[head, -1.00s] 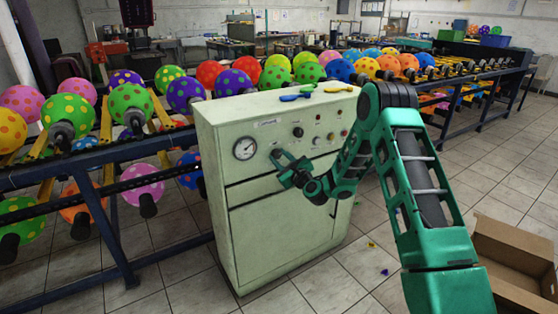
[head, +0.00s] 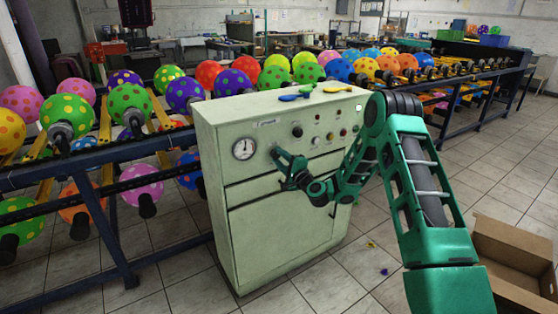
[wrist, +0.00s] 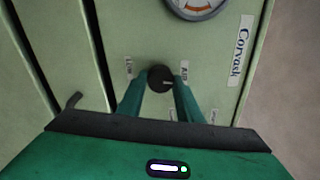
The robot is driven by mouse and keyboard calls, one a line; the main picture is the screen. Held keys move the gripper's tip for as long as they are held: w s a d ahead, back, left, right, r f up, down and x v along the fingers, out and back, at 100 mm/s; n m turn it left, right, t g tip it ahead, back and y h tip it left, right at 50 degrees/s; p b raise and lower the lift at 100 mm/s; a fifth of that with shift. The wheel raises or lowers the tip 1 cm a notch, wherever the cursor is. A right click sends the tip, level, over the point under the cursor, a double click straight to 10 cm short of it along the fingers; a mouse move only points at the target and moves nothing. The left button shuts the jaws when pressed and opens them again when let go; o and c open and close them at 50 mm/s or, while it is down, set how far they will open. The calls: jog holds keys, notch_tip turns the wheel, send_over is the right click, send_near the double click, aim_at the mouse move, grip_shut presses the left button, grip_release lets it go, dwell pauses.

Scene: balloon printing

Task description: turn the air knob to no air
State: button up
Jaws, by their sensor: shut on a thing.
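The air knob (wrist: 160,78) is a small round black knob on the pale green cabinet front, with a short pale mark on its face. Small white labels sit on either side of it; the one on the right seems to read "Air". My gripper (wrist: 159,92) has its two green fingers on both sides of the knob and is shut on it. The gauge's lower edge also shows in the wrist view (wrist: 196,6).
The green cabinet (head: 265,235) carries another black knob (head: 297,131) and several small lights or buttons. Colored balloons (head: 293,88) lie on top. Racks of dotted balls (head: 130,108) stand behind and left. An open cardboard box (head: 510,250) is on the floor at right.

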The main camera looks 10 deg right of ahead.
jog(key=n, duration=0.4)
jog(key=shift+d+f+n, duration=0.1)
jog(key=shift+n, duration=0.3)
jog(key=n, duration=0.4)
jog(key=shift+y, duration=0.3)
jog(key=n, duration=0.3)
jog(key=shift+n+g, duration=0.3)
jog(key=shift+n, duration=0.1)
jog(key=n, duration=0.3)
jog(key=shift+f+n+y, duration=0.1)
jog(key=shift+n+y, duration=0.2)
jog(key=shift+n, duration=0.1)
jog(key=n, duration=0.6)
jog(key=shift+s+g, duration=0.1)
jog(key=shift+g, duration=0.2)
jog(key=n, duration=0.4)
jog(key=shift+n, duration=1.7)
